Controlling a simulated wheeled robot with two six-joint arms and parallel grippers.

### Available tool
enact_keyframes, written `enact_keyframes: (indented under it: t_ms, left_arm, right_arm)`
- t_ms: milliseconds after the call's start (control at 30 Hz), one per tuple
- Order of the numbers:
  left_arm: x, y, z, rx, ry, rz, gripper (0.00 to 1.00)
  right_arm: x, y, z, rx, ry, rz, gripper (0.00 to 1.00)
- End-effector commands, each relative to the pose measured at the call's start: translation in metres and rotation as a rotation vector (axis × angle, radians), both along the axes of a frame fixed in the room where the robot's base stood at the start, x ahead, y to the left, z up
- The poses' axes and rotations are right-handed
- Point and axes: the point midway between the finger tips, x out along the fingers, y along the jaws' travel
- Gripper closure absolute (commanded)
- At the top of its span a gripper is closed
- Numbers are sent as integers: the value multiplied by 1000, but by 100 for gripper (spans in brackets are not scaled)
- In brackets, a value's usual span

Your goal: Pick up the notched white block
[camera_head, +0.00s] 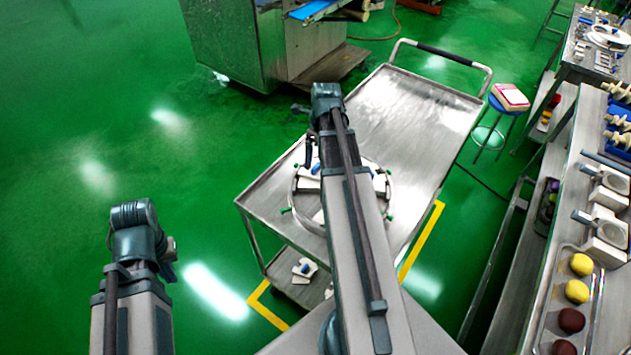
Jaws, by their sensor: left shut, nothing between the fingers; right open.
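White blocks sit on and in a round metal ring fixture (296,207) on the steel cart. One white block (308,183) shows left of my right arm, and another (380,185) shows right of it. A notched-looking white block (304,267) lies on the cart's lower shelf. I cannot tell which one is the task's block. My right arm reaches over the cart and hides the middle of the ring. A dark part (308,150) beside it looks like a finger of my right gripper, open above the ring's far edge. My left gripper is hidden behind its arm at lower left.
The cart top (410,110) is clear beyond the ring. A bench (520,325) on the right holds a tray with yellow and brown balls and white block-like parts. A stool (508,98) stands beyond the cart. A large machine (235,45) stands at the back. Left floor is open.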

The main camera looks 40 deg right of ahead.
Motion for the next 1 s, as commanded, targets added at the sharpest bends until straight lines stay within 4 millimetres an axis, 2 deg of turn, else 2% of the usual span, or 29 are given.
enact_keyframes:
  t_ms: [333,700,1000]
  left_arm:
    - [0,0,-10,0,0,0,100]
    - [0,0,-53,0,0,0,100]
    - [0,0,-54,0,0,0,100]
  right_arm:
    - [1,-1,-10,0,0,0,7]
    - [5,-3,-53,0,0,1,7]
    - [6,-3,-54,0,0,0,7]
